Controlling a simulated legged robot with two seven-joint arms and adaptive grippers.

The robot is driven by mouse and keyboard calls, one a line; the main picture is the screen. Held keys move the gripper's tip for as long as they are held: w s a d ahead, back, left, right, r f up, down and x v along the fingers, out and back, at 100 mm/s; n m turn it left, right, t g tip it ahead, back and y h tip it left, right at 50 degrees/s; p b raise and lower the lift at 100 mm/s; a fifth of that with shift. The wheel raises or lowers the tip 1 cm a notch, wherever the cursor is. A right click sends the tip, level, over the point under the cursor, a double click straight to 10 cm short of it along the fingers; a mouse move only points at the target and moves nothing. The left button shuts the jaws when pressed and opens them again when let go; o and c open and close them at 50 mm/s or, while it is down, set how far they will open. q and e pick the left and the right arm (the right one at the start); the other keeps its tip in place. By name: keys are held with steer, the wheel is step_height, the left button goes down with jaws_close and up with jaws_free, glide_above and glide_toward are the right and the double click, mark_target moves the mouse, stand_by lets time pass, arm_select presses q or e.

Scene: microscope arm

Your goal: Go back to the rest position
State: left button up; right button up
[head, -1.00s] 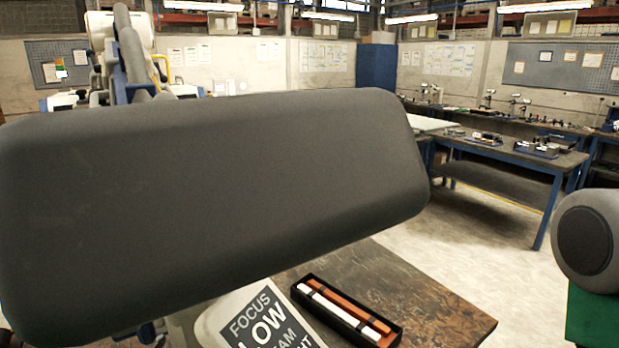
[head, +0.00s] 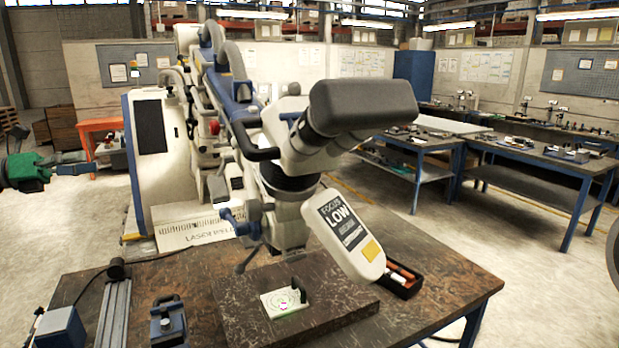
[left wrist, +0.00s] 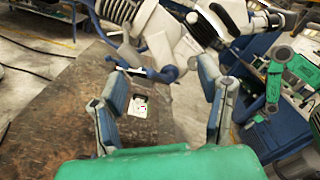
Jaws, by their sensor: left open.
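The microscope arm (head: 290,150) is white and blue with a dark padded head (head: 365,105), and stands behind the work table in the head view. Its white housing (head: 345,235) carries a "FOCUS LOW" label and tilts over the table. My left gripper (head: 80,162) is at the far left of the head view, open and apart from the microscope. In the left wrist view its two blue fingers (left wrist: 162,85) are spread, with nothing between them touching. My right gripper is not in view.
The work table (head: 430,285) bears a dark slab with a small white card (head: 284,302), a dark case (head: 400,280) and metal fixtures (head: 168,322) at the left. A blue bench (head: 540,170) stands at the right. Open floor lies between bench and table.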

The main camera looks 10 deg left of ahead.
arm_select(q)
steer(key=w+d+f+m+g+y, duration=0.1)
steer(key=w+d+f+g+y, duration=0.1)
steer(key=w+d+f, duration=0.3)
steer(key=s+d+f+m+g+y, duration=0.25)
steer(key=d+f+m, duration=0.25)
steer(key=d+f, duration=0.6)
steer(key=s+d+f+m+g+y, duration=0.3)
steer(key=d+f, duration=0.5)
steer(key=f, duration=0.6)
steer(key=s+d+f+m+g+y, duration=0.2)
steer(key=s+d+f+m+y, duration=0.15)
steer(key=s+f+m, duration=0.45)
steer(key=s+d+f+m+g+y, duration=0.2)
steer(key=s+d+f+m, duration=0.25)
steer(key=s+f, duration=0.35)
steer(key=s+d+m, duration=0.3)
steer(key=s+m, duration=0.9)
steer(key=s, duration=0.6)
step_height(320, 180, down, 19)
steer(key=w+b, duration=0.1)
steer(key=b, duration=1.8)
steer(key=shift+y, duration=0.4)
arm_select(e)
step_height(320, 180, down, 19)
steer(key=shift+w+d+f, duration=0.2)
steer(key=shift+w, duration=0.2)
